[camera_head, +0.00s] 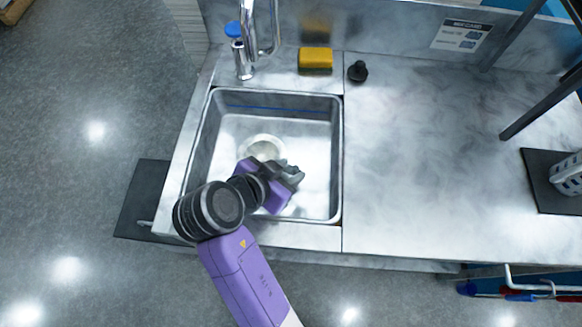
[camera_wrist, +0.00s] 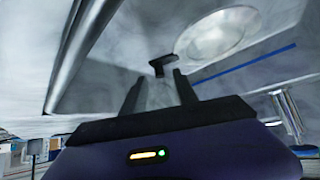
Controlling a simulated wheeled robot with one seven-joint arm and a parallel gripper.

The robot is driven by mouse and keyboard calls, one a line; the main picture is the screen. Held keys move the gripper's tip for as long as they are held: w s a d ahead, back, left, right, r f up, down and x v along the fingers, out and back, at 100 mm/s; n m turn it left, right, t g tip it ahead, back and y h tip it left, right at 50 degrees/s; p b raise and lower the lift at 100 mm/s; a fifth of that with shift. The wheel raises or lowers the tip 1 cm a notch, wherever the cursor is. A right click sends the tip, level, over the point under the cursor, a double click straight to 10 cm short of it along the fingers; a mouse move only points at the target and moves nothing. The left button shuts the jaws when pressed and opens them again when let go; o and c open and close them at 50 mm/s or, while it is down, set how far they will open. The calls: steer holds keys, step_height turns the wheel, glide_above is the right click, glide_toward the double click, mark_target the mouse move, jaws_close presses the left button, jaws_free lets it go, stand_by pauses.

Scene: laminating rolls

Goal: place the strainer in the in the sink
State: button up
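My gripper (camera_head: 296,174) is over the sink, right of and nearer than the drain, well apart from the black piece.
A yellow sponge (camera_head: 315,59) lies behind the sink. The counter (camera_head: 430,170) right of the sink is mostly clear. A dark mat (camera_head: 548,195) with a grey holder (camera_head: 568,174) is at the far right.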

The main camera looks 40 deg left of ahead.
steer(key=v, duration=1)
steer(key=shift+s+r, duration=0.15)
steer(key=w+a+r+n+t+y, duration=0.1)
steer(key=a+r+n+y, duration=0.4)
steer(key=a, duration=0.3)
steer(key=d+t+y, duration=0.1)
steer(key=d, duration=0.7)
steer(key=d+f+n+t+y, duration=0.1)
steer(key=d+y, duration=0.1)
steer(key=d, duration=0.6)
steer(key=d+f+n+t+y, duration=0.1)
steer(key=d+t+y, duration=0.1)
steer(key=d, duration=0.6)
steer(key=shift+w+d, duration=0.4)
steer(key=s+d+m+h, duration=0.3)
steer(key=s+d, duration=0.3)
steer(key=d, duration=0.4)
steer(key=s+d+f+m+h, duration=0.1)
steer(key=s+d+m+h, duration=0.2)
steer(key=s+d+h, duration=0.3)
steer(key=s+d, duration=0.1)
steer(key=d, duration=0.4)
steer(key=shift+d+f+m+t+h, duration=0.2)
steer(key=shift+m+t+h, duration=0.1)
steer(key=shift+t, duration=0.1)
